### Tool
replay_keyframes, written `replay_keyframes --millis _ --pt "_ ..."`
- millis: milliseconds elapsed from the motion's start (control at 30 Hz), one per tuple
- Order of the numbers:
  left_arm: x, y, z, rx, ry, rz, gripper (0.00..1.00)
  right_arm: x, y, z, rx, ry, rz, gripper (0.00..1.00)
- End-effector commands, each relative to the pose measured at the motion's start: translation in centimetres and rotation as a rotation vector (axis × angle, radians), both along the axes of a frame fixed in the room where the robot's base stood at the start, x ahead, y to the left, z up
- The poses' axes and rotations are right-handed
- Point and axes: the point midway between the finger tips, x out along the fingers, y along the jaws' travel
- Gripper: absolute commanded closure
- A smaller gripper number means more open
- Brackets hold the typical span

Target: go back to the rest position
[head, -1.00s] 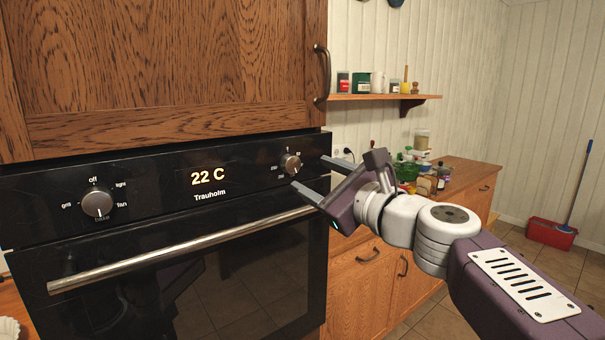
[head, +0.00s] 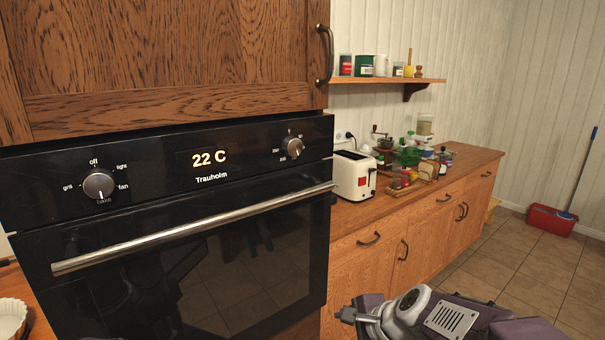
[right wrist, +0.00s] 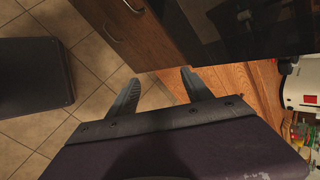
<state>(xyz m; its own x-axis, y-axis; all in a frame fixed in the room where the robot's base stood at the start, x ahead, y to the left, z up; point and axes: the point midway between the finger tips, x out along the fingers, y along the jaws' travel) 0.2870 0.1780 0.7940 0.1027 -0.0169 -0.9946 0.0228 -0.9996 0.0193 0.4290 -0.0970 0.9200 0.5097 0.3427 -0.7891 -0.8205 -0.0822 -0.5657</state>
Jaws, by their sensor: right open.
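My right gripper (head: 345,314) is low at the bottom of the head view, in front of the wooden lower cabinets and well below the oven knobs. In the right wrist view its two fingers (right wrist: 158,86) are spread apart with nothing between them. The black oven (head: 190,265) is closed, and its display (head: 209,159) reads 22 C. The left knob (head: 99,185) and the right knob (head: 292,147) are both clear of my gripper. My left gripper is not in view.
A white toaster (head: 353,175) and several jars and foods stand on the wooden counter (head: 480,160) at the right. The oven handle (head: 200,228) sticks out from the door. Tiled floor (head: 500,275) is open at the right, with a red bucket (head: 550,221) far back.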

Motion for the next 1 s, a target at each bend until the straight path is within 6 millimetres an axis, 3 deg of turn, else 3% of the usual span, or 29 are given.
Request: replay_keyframes --millis 33,100,200,300,367,400,500,733,867,1000 --pt "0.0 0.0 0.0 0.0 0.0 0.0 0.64 -2.2 -1.0 -3.0 -0.108 0.046 0.107 0.42" --pt "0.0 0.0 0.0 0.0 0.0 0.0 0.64 -5.3 -2.4 -6.3 -0.254 0.097 0.286 0.42" --pt "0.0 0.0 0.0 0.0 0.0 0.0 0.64 -9.6 -4.5 -9.9 -0.433 0.155 0.573 0.42" --pt "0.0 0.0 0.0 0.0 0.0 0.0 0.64 -13.7 -6.9 -12.3 -0.603 0.181 0.941 0.42" --pt "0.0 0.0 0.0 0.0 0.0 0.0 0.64 -14.7 -8.1 -12.8 -0.699 0.156 1.172 0.42" --pt "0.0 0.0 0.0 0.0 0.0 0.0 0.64 -14.4 -8.2 -12.7 -0.735 0.121 1.272 0.42" --pt "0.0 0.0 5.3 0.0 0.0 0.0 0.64 -14.3 -8.2 -7.4 -0.733 0.118 1.272 0.42" --pt "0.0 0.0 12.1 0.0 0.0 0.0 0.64 -14.3 -8.1 -0.6 -0.732 0.118 1.267 0.42" --pt "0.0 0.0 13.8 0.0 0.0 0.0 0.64 -14.2 -8.1 1.2 -0.731 0.117 1.266 0.42" --pt "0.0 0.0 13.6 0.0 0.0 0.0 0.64 -14.2 -8.1 1.0 -0.732 0.117 1.265 0.42"
